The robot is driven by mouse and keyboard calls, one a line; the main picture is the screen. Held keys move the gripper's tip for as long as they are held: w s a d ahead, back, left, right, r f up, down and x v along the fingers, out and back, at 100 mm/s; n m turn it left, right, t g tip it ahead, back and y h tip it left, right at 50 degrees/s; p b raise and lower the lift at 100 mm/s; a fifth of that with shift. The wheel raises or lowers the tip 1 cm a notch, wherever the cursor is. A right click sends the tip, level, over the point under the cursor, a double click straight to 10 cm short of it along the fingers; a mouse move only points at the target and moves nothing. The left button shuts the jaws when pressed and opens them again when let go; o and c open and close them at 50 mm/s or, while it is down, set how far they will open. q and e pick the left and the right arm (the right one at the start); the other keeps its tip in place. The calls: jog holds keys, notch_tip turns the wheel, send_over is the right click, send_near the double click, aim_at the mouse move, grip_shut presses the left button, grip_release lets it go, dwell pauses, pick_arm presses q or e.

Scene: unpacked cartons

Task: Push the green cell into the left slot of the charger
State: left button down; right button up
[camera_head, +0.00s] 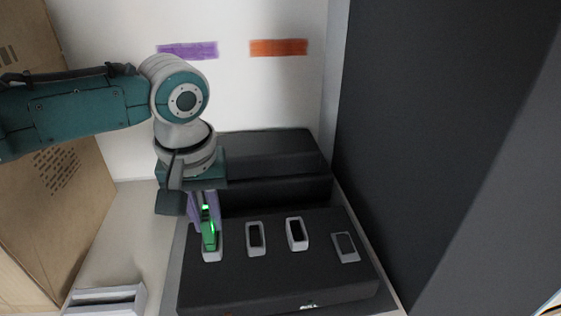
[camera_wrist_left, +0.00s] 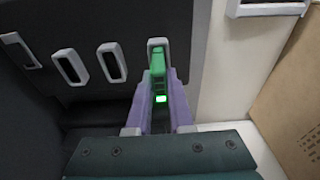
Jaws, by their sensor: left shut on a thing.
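The green cell (camera_head: 209,238) is held upright, or nearly so, between the purple fingers of my left gripper (camera_head: 204,218); it also shows in the left wrist view (camera_wrist_left: 158,64). The black charger (camera_head: 280,283) has several grey-rimmed slots in a row. The cell's far end is at the leftmost slot (camera_head: 213,257) in the head view, overlapping its rim; how deep it sits is hidden. In the left wrist view that slot's rim (camera_wrist_left: 157,42) shows just beyond the cell. A small green light glows between the fingers. My right gripper is not in view.
The other slots (camera_head: 256,238) look empty. A raised black block (camera_head: 270,155) stands behind the slots. A grey slotted holder (camera_head: 105,300) lies at lower left. A cardboard carton (camera_head: 60,215) stands on the left, and a dark panel (camera_head: 420,120) on the right.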

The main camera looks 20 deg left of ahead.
aim_at(205, 220)
pick_arm(q)
jog(key=shift+p, duration=0.35)
dwell(0.4)
jog(key=shift+f+b, duration=0.35)
jog(key=shift+f, duration=0.2)
dwell(0.4)
jog(key=c, duration=0.7)
grip_release()
jog(key=shift+c, duration=0.2)
jog(key=r, duration=0.3)
jog(key=r+p, duration=0.1)
jog(key=r, duration=0.2)
jog(key=s+r, duration=0.1)
jog(key=r, duration=0.3)
jog(key=shift+s+d+p, duration=0.1)
jog(key=shift+d+p, duration=0.25)
jog(key=shift+d, duration=0.05)
